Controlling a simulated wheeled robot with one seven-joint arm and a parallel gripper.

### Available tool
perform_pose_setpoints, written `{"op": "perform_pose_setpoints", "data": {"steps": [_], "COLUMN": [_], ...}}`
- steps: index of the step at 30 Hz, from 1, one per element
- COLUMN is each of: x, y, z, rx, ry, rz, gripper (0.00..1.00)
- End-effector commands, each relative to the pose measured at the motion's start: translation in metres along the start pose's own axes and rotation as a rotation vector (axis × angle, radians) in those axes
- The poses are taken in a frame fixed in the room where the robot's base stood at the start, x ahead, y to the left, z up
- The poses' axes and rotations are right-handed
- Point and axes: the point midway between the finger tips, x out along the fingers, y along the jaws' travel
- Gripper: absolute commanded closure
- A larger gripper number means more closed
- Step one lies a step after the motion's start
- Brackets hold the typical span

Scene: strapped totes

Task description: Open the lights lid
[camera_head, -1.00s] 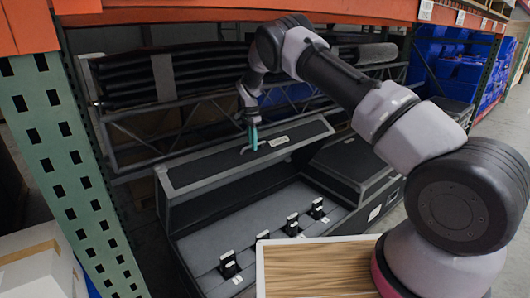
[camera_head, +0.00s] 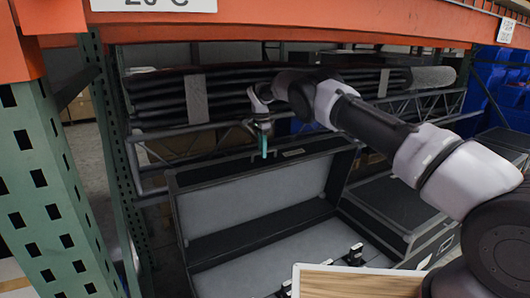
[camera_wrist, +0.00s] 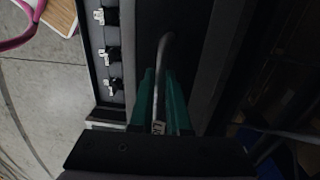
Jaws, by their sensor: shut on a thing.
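The lights lid (camera_head: 255,205) is the long lid of a black case, raised, with its grey lined inside facing me in the head view. Below it is the grey lined floor of the open case (camera_head: 330,246). My gripper (camera_head: 264,150) is at the lid's top edge. In the wrist view, the teal fingers (camera_wrist: 161,100) are shut around a grey handle (camera_wrist: 166,50) on the lid's dark outer face. A small label (camera_wrist: 158,127) shows between the fingers. Much of the handle is hidden in the head view.
A closed black case (camera_head: 395,208) stands right of the open one. Black rolls (camera_head: 270,92) and a metal truss (camera_head: 180,127) are close behind the lid. A green upright (camera_head: 45,165) is at left. A wood-topped surface (camera_head: 350,284) is in front.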

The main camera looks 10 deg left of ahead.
Motion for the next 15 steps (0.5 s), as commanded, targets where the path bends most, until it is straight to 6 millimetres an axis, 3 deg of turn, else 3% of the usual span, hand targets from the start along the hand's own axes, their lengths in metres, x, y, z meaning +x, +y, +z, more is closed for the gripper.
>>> {"op": "perform_pose_setpoints", "data": {"steps": [6, 7, 9, 15], "x": [0.0027, 0.0026, 0.0023, 0.0009], "y": [0.0011, 0.0011, 0.0011, 0.0005], "z": [0.0049, 0.0049, 0.0045, 0.0022], "rx": [-0.001, -0.001, -0.001, -0.001], "ry": [-0.008, -0.008, -0.007, -0.004], "rz": [0.006, 0.006, 0.005, 0.002], "gripper": [1.0, 0.81, 0.55, 0.55]}}
